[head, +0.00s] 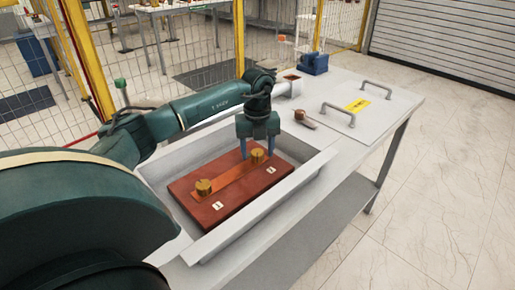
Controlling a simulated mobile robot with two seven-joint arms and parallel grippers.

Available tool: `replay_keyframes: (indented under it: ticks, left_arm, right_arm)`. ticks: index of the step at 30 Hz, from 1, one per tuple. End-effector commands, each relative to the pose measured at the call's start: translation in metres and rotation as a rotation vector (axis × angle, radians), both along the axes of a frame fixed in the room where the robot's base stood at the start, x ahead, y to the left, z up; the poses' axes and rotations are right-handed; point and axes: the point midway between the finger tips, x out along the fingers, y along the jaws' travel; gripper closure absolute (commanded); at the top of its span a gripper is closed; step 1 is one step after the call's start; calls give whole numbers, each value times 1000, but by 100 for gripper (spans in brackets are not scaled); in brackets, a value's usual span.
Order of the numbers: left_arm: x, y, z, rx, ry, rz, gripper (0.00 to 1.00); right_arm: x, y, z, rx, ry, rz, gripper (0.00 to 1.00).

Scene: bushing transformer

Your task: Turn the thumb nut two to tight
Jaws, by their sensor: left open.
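A red-brown board (235,204) lies in a grey open tray (250,223) on the bench. A copper bar (231,173) runs across the board. A brass thumb nut (204,187) sits at the bar's near-left end, and a second brass thumb nut (257,157) sits at its far-right end. Each has a small white label beside it, too small to read surely. My left gripper (257,154) points down over the far-right nut, open, with one blue-tipped finger on each side. I cannot tell whether the fingers touch the nut. My right gripper is not in view.
Right of the tray lies a brown-headed tool (306,119). Beyond it is a grey panel (365,124) with two handles and a yellow label. A blue object (315,64) stands at the bench's back. A mesh fence with yellow posts is behind. The floor at right is clear.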

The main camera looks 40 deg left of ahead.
Motion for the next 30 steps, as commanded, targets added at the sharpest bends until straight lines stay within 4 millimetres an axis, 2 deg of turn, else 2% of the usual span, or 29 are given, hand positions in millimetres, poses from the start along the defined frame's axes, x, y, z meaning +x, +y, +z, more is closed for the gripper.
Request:
replay_keyframes:
  ticks: [2,16,23,30]
  left_arm:
    - [0,0,0,0,0,0,48]
    - [0,0,0,-1,-1,0,87]
    - [0,0,1,-1,1,-16,88]
    - [0,0,2,-1,0,-112,88]
  right_arm:
    - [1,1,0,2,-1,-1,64]
    - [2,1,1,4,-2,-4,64]
    - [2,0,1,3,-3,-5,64]
    - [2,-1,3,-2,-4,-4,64]
